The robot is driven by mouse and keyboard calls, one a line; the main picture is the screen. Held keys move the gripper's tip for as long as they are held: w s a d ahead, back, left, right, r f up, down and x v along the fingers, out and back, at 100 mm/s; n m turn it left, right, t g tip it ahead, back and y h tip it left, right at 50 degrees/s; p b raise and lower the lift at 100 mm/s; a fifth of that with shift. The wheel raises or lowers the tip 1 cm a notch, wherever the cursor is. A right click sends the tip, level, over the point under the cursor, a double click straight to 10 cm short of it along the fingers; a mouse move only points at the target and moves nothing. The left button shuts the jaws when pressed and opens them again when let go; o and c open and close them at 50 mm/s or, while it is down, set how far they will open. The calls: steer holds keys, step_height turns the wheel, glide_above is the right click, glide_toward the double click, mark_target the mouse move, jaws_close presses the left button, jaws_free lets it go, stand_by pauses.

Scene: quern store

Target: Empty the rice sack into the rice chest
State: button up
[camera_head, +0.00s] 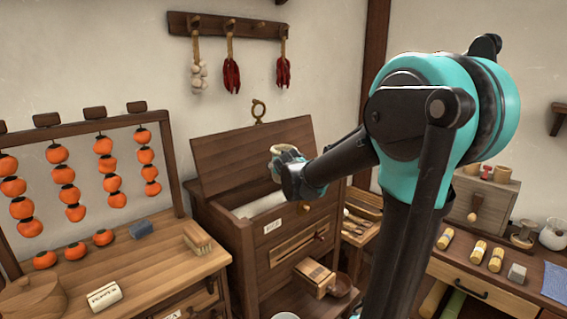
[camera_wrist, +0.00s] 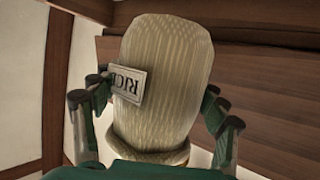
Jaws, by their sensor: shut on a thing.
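The rice sack (camera_wrist: 165,60) is a pale woven bag with a RICE label that reads upside down in the wrist view. My gripper (camera_wrist: 155,95) is shut on it, with fingers on both sides. In the head view the sack (camera_head: 281,150) shows only as a small pale piece at my gripper (camera_head: 288,165), above the open rice chest. The rice chest (camera_head: 247,255) is a wooden cabinet with its lid (camera_head: 255,150) raised against the wall. White content (camera_head: 260,205) shows inside its opening. My gripper hides part of the opening and most of the sack.
A left table holds a persimmon rack (camera_head: 168,150), a brush (camera_head: 197,238), a blue-grey block (camera_head: 141,229) and a pale labelled roll (camera_head: 104,297). A wooden scoop box (camera_head: 314,278) sticks out at the chest's front. A right-hand table (camera_head: 470,272) carries several small items.

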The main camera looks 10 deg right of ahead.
steer(key=shift+f, duration=0.95)
steer(key=s+g, duration=0.1)
steer(key=g, duration=0.1)
steer(key=s+r+g, duration=0.1)
steer(key=g, duration=0.1)
steer(key=shift+s, duration=0.15)
steer(key=g, duration=0.1)
steer(key=s+g, duration=0.1)
steer(key=g, duration=0.1)
steer(key=shift+g, duration=0.3)
steer(key=g, duration=0.2)
steer(key=f+g, duration=0.1)
steer(key=g, duration=0.1)
steer(key=shift+s+y, duration=0.3)
steer(key=shift+y, duration=0.1)
steer(key=shift+w+f+g, duration=0.1)
steer(key=shift+f+g, duration=0.25)
steer(key=shift+g, duration=0.7)
steer(key=shift+f+g, duration=0.35)
steer(key=shift+g, duration=0.7)
steer(key=shift+a, duration=0.1)
